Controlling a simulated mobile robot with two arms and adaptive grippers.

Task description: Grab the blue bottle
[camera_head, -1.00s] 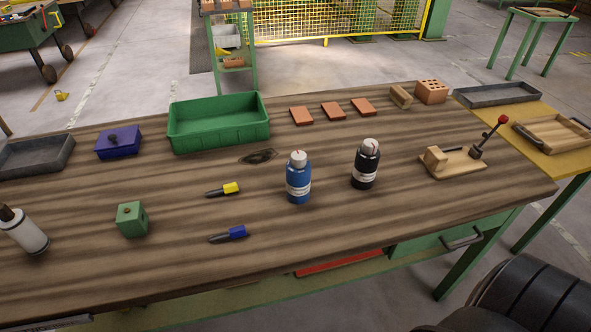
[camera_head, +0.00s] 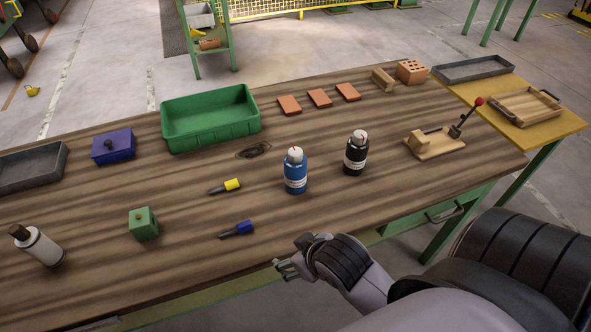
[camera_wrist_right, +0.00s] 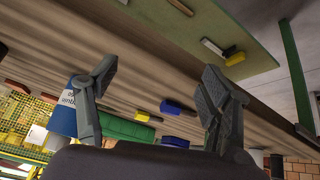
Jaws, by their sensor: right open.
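The blue bottle (camera_head: 295,173), with a white cap and a white label band, stands upright on the wooden table (camera_head: 330,220). My right gripper (camera_head: 290,263) is at the table's front edge, in front of the bottle and apart from it. In the right wrist view my right gripper (camera_wrist_right: 158,76) has its two fingers spread with nothing held between them. The blue bottle (camera_wrist_right: 62,120) shows there at the left, partly hidden behind the left finger. My left gripper is not in view.
A black bottle (camera_head: 356,155) stands just right of the blue one. Blue (camera_head: 237,229) and yellow (camera_head: 226,187) markers lie to its left. A green bin (camera_head: 212,128) and brick-red tiles (camera_head: 319,98) are behind. A wooden clamp fixture (camera_head: 436,145) is at the right.

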